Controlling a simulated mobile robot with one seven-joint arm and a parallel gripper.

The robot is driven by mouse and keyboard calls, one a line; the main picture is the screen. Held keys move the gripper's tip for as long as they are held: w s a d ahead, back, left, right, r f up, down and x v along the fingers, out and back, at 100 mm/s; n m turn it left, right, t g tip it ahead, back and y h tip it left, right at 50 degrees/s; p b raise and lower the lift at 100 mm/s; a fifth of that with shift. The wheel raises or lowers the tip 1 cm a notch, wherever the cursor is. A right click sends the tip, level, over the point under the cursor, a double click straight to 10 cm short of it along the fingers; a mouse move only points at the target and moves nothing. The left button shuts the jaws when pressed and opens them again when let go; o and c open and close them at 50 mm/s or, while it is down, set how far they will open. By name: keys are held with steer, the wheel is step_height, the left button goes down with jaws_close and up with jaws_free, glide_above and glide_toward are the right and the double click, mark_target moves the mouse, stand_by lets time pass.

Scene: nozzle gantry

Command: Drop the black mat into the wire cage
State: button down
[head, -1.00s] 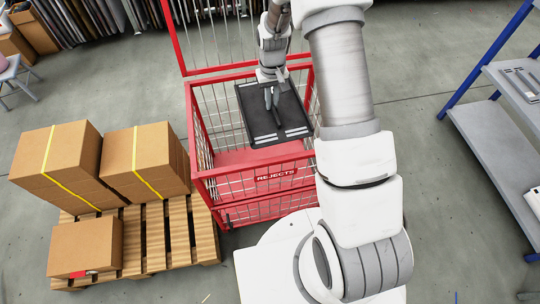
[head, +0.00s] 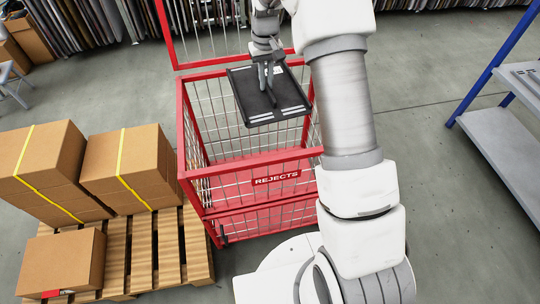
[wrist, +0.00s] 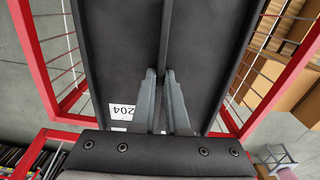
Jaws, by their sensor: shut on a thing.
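The black mat (head: 285,101) is a flat tray-like panel with a raised rim, pale strips on its near edge and a thin central ridge. In the wrist view the mat (wrist: 115,50) carries a white label reading 204. My gripper (head: 265,82) is over its middle; in the wrist view my gripper (wrist: 161,75) is shut on the ridge. The red wire cage (head: 245,160), marked REJECTS, has an open top. The mat is over the cage's opening, towards its back right; its exact height above the rim is hard to tell. My arm hides part of the cage's right side.
A tall red wire back panel (head: 210,35) rises behind the opening. Cardboard boxes (head: 125,170) stand on a wooden pallet (head: 170,245) left of the cage. A blue-framed shelf unit (head: 500,130) is at the right. Grey floor lies between.

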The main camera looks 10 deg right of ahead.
mark_target(266, 93)
steer(key=shift+f+b, duration=1.45)
steer(key=shift+f, duration=0.85)
steer(key=c, duration=0.8)
jaws_free()
steer(key=shift+c, duration=0.2)
step_height(266, 93, up, 18)
steer(key=p, duration=0.5)
steer(key=shift+f, duration=0.2)
